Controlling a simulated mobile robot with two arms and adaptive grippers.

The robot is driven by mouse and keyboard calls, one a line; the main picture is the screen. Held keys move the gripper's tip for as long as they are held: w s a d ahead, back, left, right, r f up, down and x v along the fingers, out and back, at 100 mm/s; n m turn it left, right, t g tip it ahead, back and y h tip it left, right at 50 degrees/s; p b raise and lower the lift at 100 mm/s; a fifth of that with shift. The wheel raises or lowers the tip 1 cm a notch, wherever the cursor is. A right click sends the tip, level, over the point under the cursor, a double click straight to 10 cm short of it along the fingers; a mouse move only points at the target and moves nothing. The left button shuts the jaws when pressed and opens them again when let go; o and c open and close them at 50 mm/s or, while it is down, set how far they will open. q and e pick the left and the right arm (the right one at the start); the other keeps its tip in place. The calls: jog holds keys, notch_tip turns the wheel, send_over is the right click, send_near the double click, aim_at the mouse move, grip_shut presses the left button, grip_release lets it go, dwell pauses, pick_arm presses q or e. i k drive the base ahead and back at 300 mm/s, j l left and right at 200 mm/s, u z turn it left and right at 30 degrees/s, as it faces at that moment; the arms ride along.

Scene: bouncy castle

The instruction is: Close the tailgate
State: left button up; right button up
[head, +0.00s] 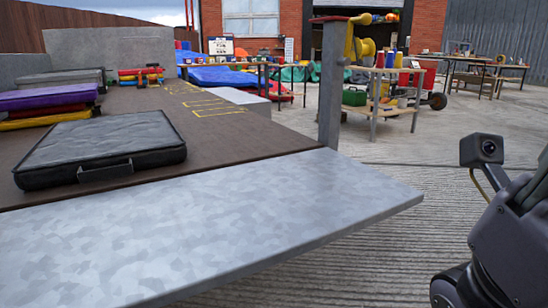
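The tailgate (215,225) is a grey galvanised metal panel at the near end of the trailer bed (215,138). It lies folded down, about level with the brown bed, and its far long edge meets the bed. Its right end sticks out past a grey corner post (331,85). The near left part runs out of the picture. Part of my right arm, with a small camera on it, shows at the lower right, apart from the tailgate. The fingers of my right gripper do not show. My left arm and gripper are not in view.
A black-edged grey mat (100,145) lies on the bed close to the tailgate. Purple, red and yellow folded mats (48,97) lie farther left. A cart (378,100) with tools stands behind the post. The concrete ground (400,230) right of the tailgate is clear.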

aim_at(159, 244)
jog(key=k, duration=0.9)
